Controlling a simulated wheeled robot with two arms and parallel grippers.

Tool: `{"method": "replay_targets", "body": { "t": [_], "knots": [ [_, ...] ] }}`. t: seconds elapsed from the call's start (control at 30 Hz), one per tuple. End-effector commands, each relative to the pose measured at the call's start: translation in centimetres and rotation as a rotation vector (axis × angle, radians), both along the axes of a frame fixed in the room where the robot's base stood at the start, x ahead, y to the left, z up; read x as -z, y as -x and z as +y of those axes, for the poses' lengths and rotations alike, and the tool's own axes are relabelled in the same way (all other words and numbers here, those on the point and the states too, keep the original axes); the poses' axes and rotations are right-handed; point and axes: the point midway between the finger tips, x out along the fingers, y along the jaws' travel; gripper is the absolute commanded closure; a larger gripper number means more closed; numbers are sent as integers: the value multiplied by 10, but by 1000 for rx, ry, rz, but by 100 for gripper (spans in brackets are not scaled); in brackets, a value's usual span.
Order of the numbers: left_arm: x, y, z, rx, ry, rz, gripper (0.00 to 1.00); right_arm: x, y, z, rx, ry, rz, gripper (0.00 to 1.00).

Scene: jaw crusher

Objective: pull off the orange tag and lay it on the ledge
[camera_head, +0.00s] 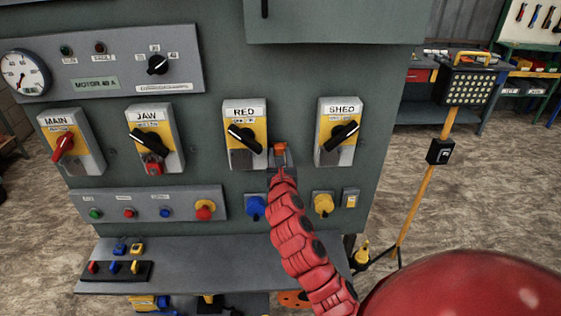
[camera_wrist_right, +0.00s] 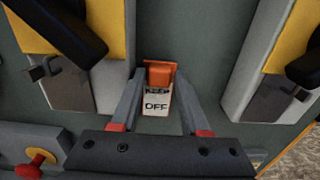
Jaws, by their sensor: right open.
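The orange tag (camera_head: 280,148) is on the grey panel between the RED switch box (camera_head: 245,134) and the SHED switch box (camera_head: 337,132). In the right wrist view the tag (camera_wrist_right: 157,97) has an orange top and a white face reading "KEEP OFF". My right gripper (camera_head: 279,158) is at the tag, and my arm hides part of it in the head view. In the wrist view its fingers (camera_wrist_right: 160,78) are open, one on each side of the tag, with small gaps visible. The ledge (camera_head: 215,254) juts out low on the panel. My left gripper is not in view.
A black rack (camera_head: 117,272) with coloured pieces stands on the ledge's left, with a blue padlock-like piece (camera_head: 120,249) behind it. The ledge's middle is bare. A blue knob (camera_head: 255,207) and a yellow one (camera_head: 323,204) stick out below the tag. A lamp stand (camera_head: 428,185) is at right.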

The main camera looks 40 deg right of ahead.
Motion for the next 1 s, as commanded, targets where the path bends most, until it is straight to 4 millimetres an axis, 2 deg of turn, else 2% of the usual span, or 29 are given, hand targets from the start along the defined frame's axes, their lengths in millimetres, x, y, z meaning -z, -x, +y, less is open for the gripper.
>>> {"method": "replay_targets", "body": {
  "t": [0.2,0.43,0.47,0.7,1.0],
  "knots": [
    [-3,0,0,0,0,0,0,3,-9,-5,1,-1,6,55],
    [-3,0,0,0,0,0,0,3,-9,-5,-1,0,4,55],
    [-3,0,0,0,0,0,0,2,-9,-5,-1,0,4,57],
    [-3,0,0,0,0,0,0,2,-9,-5,-1,0,4,100],
    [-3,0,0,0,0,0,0,2,-8,-4,-1,0,4,100]
  ]
}}
